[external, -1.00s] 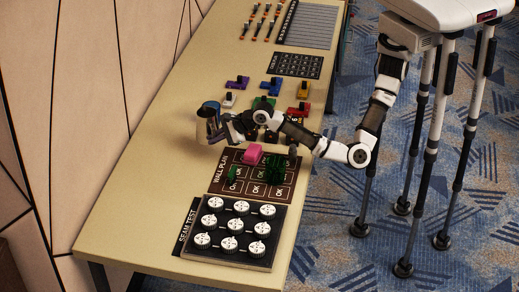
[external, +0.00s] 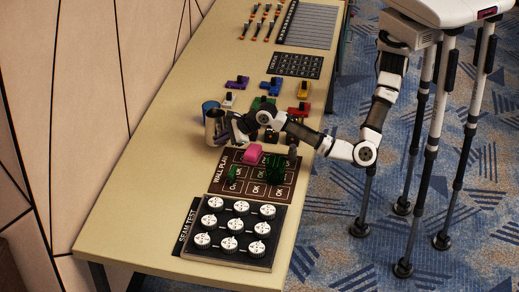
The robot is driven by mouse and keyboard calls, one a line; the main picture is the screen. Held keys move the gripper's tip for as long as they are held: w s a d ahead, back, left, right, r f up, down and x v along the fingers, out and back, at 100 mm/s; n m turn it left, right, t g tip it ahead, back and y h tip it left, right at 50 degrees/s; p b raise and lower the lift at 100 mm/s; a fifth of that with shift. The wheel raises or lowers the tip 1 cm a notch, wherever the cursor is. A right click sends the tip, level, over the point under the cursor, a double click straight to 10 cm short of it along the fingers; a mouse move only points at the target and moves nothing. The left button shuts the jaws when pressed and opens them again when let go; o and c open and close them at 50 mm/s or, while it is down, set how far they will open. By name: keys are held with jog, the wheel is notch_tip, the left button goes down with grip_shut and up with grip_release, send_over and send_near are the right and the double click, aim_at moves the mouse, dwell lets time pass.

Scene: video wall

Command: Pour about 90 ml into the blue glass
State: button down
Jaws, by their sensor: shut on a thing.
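The blue glass (external: 209,107) stands on the table near its left edge, partly hidden behind a grey metallic vessel. My gripper (external: 233,129) is shut on this grey vessel (external: 214,131), holding it from the right. The vessel is close in front of the blue glass and looks nearly upright, with its dark opening facing up. I cannot tell whether the two touch. No liquid shows, and the level inside the glass cannot be seen.
A pink block (external: 252,153) and dark green pieces (external: 276,168) lie on the wall plan board (external: 221,186). A board of white dials (external: 231,227) is in front. Several coloured clamps, such as a yellow one (external: 304,89), stand behind. The table's left strip is clear.

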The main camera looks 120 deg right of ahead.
aim_at(220, 124)
jog(key=r+p, duration=0.1)
jog(key=d+r+m+y+p, duration=0.1)
jog(key=shift+s+d+p, duration=0.1)
jog(key=shift+s+p, duration=0.15)
jog(key=shift+p, duration=0.1)
jog(key=shift+s+d+r+m+t+y+p, duration=0.25)
jog(key=shift+d+r+y+p, duration=0.2)
jog(key=shift+y+p, duration=0.15)
jog(key=shift+s+d+r+m+t+y+p, duration=0.15)
jog(key=shift+d+r+m+t+y+p, duration=0.1)
jog(key=shift+d+r+y+p, duration=0.25)
jog(key=s+d+r+m+t+y+p, duration=0.1)
jog(key=d+r+m+t+y+p, duration=0.1)
jog(key=r, duration=0.5)
jog(key=shift+s+d+m+y+p, duration=0.35)
jog(key=shift+d+m+y+p, duration=0.25)
jog(key=shift+d+y+p, duration=0.6)
jog(key=shift+s+d+r+y, duration=0.1)
jog(key=shift+d+r+y, duration=0.05)
jog(key=shift+r+y, duration=0.15)
jog(key=shift+d+r+t, duration=0.15)
jog(key=shift+t, duration=0.15)
jog(key=shift+s+d+m, duration=0.1)
jog(key=shift+m, duration=0.2)
